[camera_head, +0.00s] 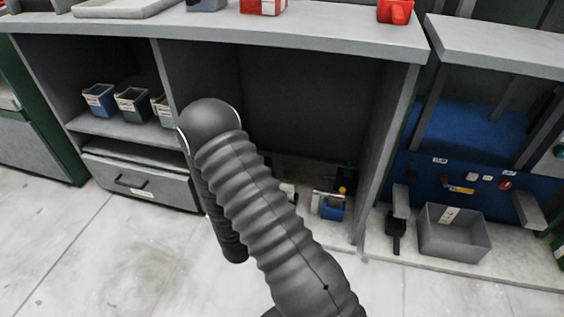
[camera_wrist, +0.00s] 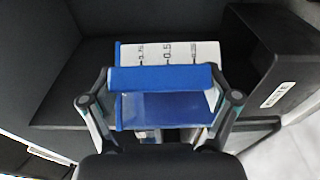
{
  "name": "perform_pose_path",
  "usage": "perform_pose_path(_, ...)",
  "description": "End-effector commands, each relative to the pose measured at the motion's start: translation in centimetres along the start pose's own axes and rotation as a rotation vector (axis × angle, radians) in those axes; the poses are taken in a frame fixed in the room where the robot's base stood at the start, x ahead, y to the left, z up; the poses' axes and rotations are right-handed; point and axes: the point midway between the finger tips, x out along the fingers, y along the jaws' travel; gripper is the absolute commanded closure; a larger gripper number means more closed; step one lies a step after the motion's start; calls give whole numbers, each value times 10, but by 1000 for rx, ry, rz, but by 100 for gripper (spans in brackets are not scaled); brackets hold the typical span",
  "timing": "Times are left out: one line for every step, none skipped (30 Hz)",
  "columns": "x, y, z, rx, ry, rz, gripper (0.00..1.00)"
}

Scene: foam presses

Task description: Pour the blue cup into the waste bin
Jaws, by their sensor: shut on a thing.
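In the wrist view, my gripper (camera_wrist: 160,100) is shut on a blue cup (camera_wrist: 160,78). One finger presses on each side. Black measuring marks show on a pale face of the cup. I cannot tell its tilt or whether it holds anything. A dark box with a white label (camera_wrist: 262,65) stands to the right of the cup, apart from it; I cannot tell whether it is the waste bin. In the head view my arm hides much of the middle, and I cannot make out my gripper there. A grey open bin (camera_head: 452,238) stands low at the right.
Several labelled cups, including a blue one (camera_head: 98,98), stand on the left shelf above a drawer (camera_head: 140,186). A small blue object (camera_head: 332,207) shows low in the middle opening. A red container (camera_head: 395,10) stands on the worktop (camera_head: 330,32). The front floor is clear.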

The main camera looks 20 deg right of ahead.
Motion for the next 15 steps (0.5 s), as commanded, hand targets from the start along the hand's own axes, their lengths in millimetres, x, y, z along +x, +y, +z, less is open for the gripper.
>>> perform_pose_path(9, -15, -2, 6, 1, 0, 56)
perform_pose_path(16, -21, -2, 9, 1, -1, 56)
perform_pose_path(27, -30, -3, 12, 2, -2, 56)
perform_pose_path(36, -36, -3, 14, 2, -3, 56)
perform_pose_path(44, -41, -3, 16, 3, -3, 56)
perform_pose_path(57, -48, -2, 16, 4, -4, 56)
perform_pose_path(65, -52, -1, 16, 4, -4, 56)
perform_pose_path(74, -56, 0, 16, 5, -4, 56)
perform_pose_path(85, -60, 2, 14, 6, -3, 56)
perform_pose_path(92, -63, 3, 13, 8, -2, 56)
perform_pose_path(99, -65, 4, 11, 9, -1, 56)
perform_pose_path(107, -67, 5, 8, 12, 1, 56)
perform_pose_path(112, -68, 5, 7, 14, 1, 56)
perform_pose_path(115, -68, 6, 5, 16, 2, 56)
perform_pose_path(120, -69, 6, 2, 19, 3, 56)
